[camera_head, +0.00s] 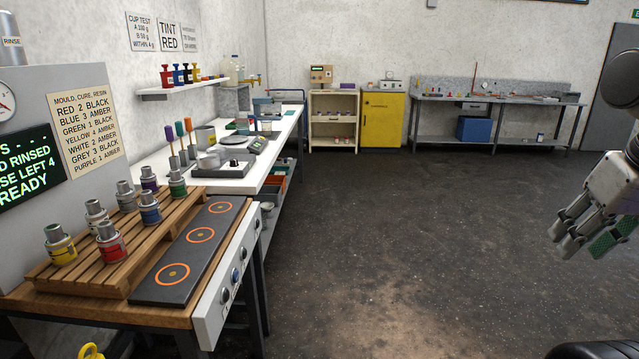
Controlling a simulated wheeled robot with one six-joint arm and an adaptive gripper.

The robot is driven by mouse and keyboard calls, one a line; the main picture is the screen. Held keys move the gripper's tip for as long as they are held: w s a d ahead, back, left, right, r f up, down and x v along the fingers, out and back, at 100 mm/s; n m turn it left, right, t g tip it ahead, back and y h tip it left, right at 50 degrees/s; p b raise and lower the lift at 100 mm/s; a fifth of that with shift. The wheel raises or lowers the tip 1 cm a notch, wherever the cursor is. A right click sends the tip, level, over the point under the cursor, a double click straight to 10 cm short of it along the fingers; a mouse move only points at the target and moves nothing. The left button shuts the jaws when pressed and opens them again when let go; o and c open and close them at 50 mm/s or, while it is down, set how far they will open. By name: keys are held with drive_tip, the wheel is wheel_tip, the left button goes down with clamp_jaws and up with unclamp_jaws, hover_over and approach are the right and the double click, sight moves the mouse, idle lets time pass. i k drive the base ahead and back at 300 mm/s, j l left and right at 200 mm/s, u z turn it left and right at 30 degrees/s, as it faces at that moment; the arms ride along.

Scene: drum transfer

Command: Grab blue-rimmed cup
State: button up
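No cup with a clearly blue rim can be made out. The nearest match is a small grey metal pot with a blue band (150,209), standing upright on the slatted wooden pallet (72,283) at the left. Similar pots with yellow (61,246), red (110,243), purple (149,180) and green (177,184) bands stand around it. My gripper (588,246) hangs at the right edge, over open floor, far from the pots.
A dark plate with orange rings (190,256) lies beside the pallet. A white bench (225,183) with a scale and tools runs behind. A yellow cabinet (383,122) and a grey workbench (437,97) stand at the back wall. The middle floor (400,240) is clear.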

sight(266, 128)
drive_tip(key=i, duration=2.25)
drive_tip(key=i+u, duration=0.1)
drive_tip(key=i, duration=0.4)
drive_tip(key=i+l+u, duration=0.15)
drive_tip(key=i, duration=0.4)
drive_tip(key=i+l+u, duration=0.1)
drive_tip(key=i, duration=0.4)
drive_tip(key=i+l+u, duration=0.1)
drive_tip(key=i, duration=0.4)
drive_tip(key=i+l+u, duration=0.3)
drive_tip(key=i, duration=0.25)
drive_tip(key=l, duration=0.1)
